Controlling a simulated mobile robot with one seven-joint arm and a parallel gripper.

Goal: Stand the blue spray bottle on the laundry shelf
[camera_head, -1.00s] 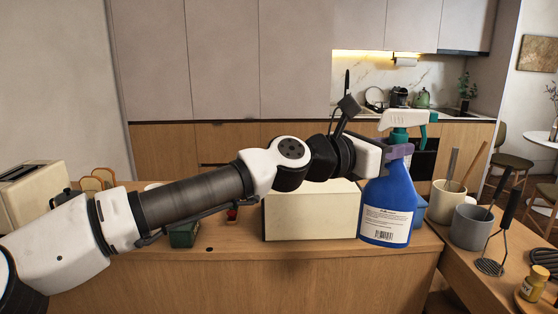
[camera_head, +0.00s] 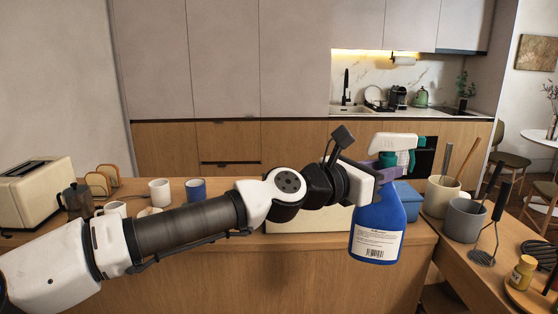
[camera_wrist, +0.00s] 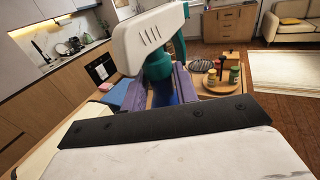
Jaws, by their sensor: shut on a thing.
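The blue spray bottle (camera_head: 377,224) has a white and teal trigger head and a white label with a barcode. It is upright at the right end of the counter, in front of its edge. My gripper (camera_head: 386,170) is shut on the bottle's neck, just below the head. In the wrist view the spray head (camera_wrist: 150,40) fills the upper middle, with purple fingers (camera_wrist: 174,86) on both sides of the neck. The laundry shelf cannot be made out in these views.
A cream box (camera_head: 300,220) stands on the counter (camera_head: 330,258) behind my arm. A blue container (camera_head: 408,200), a cream crock (camera_head: 439,196) and a grey crock (camera_head: 463,220) with utensils stand close right of the bottle. A toaster (camera_head: 35,190) is far left.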

